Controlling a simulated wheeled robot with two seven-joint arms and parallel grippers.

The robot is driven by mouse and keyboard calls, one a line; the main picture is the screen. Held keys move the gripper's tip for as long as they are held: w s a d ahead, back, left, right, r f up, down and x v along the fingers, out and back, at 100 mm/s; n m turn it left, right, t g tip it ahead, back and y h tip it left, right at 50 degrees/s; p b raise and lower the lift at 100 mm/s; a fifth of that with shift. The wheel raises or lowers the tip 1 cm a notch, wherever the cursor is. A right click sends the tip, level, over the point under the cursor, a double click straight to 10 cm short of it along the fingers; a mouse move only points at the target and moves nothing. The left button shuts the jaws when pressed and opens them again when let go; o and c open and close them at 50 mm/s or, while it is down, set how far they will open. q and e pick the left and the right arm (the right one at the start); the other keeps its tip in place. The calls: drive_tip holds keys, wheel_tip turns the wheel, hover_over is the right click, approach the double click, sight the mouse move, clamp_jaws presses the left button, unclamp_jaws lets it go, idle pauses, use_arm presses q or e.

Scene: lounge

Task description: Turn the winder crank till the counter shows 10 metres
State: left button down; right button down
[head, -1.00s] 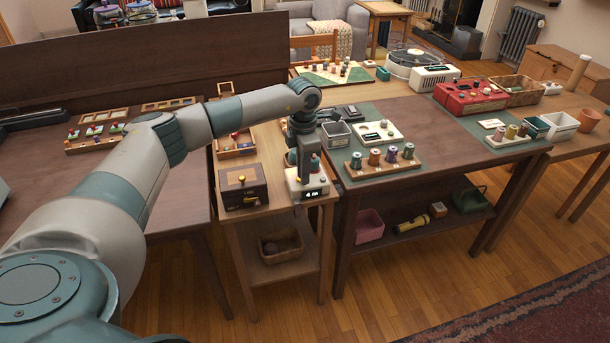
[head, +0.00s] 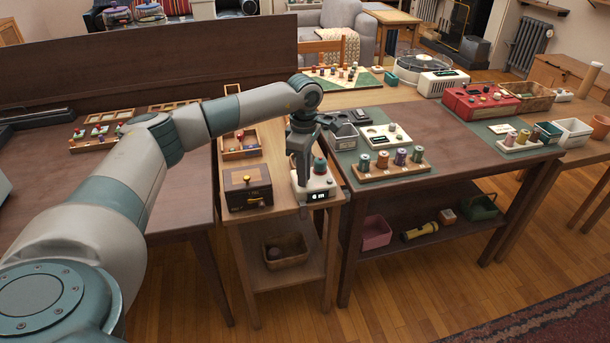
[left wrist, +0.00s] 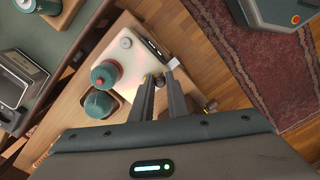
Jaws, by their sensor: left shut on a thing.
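The winder (head: 325,183) is a small white box at the front end of the narrow wooden side table, with a teal spool on top. Its dark counter (head: 318,196) seems to read 6 m, in small digits. My left gripper (head: 301,188) points down at the winder's left side, shut on the crank. In the left wrist view the winder (left wrist: 128,62) lies just beyond the fingertips (left wrist: 160,78), with its counter seen edge-on. The crank is mostly hidden by the fingers. My right gripper is not in view.
A dark wooden box (head: 247,187) stands close left of the winder. A wicker basket (head: 286,250) is on the shelf below.

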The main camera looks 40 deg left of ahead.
use_arm(q)
drive_tip(key=shift+w+r, duration=0.1)
drive_tip(key=c, duration=1.7)
unclamp_jaws()
drive_tip(key=shift+r, duration=0.1)
